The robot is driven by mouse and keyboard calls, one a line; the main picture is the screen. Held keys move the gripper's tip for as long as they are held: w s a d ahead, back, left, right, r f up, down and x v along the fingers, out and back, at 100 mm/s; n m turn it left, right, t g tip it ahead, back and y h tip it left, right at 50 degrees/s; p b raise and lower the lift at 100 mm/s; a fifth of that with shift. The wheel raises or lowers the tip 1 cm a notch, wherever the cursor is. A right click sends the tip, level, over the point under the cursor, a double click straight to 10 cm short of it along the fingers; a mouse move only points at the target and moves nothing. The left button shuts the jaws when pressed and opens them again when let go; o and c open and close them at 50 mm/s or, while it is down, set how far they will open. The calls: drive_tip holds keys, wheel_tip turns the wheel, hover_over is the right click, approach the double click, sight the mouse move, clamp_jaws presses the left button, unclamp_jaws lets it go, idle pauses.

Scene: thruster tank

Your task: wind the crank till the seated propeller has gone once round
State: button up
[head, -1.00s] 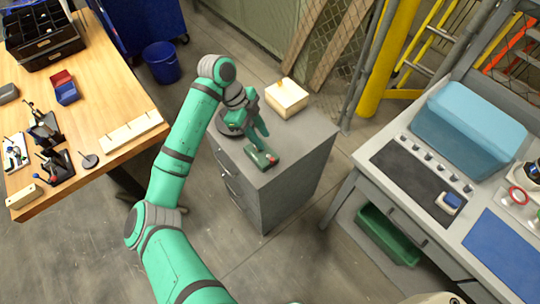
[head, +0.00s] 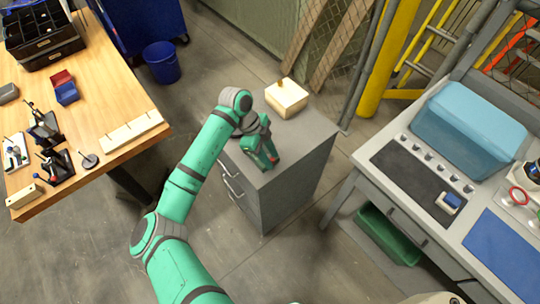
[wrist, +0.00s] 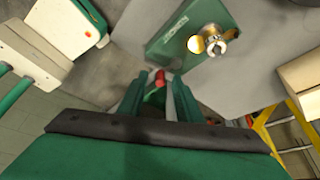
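A green crank box (wrist: 182,30) with a brass propeller (wrist: 213,40) on a metal shaft shows in the wrist view. The crank's red knob (wrist: 159,78) is at the tips of my gripper (wrist: 158,82), between the two fingers. The fingers are apart, with some gap visible beside the knob. In the head view my gripper (head: 267,153) is low over the front of the grey cabinet top, and hides most of the crank box. A bit of red (head: 274,159) shows at its fingertips. I cannot tell whether the fingers touch the knob.
The grey cabinet (head: 305,160) also bears a pale wooden block (head: 287,99) with a small peg, behind my gripper. A wooden bench (head: 110,95) stands left, a grey workbench (head: 355,165) right.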

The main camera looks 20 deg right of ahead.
drive_tip(key=shift+c, duration=0.5)
clamp_jaws()
drive_tip(key=n+t, duration=0.1)
drive_tip(key=n, duration=0.1)
drive_tip(key=d+n+t+h, duration=0.1)
drive_tip(key=n, duration=0.2)
drive_tip(key=shift+d, duration=0.15)
drive_tip(key=n, duration=0.2)
drive_tip(key=n+t, duration=0.1)
drive_tip(key=n, duration=0.1)
drive_tip(key=d+n+t, duration=0.1)
drive_tip(key=shift+w+n, duration=0.4)
drive_tip(key=n, duration=0.1)
drive_tip(key=n+t, duration=0.1)
drive_tip(key=n, duration=0.1)
drive_tip(key=w+n+t+y, duration=0.1)
drive_tip(key=n, duration=0.1)
drive_tip(key=shift+d, duration=0.3)
drive_tip(key=shift+w+a+n+t+y, duration=0.1)
drive_tip(key=shift+w+n+t+y, duration=0.15)
drive_tip(key=shift+n, duration=0.7)
drive_tip(key=shift+w+d+n+t+y, duration=0.1)
drive_tip(key=shift+w+n+t+y, duration=0.2)
drive_tip(key=shift+n, duration=0.6)
drive_tip(key=shift+w+a+n+t+y, duration=0.1)
drive_tip(key=shift+n+y, duration=0.25)
drive_tip(key=shift+n, duration=0.6)
drive_tip(key=shift+r, duration=0.1)
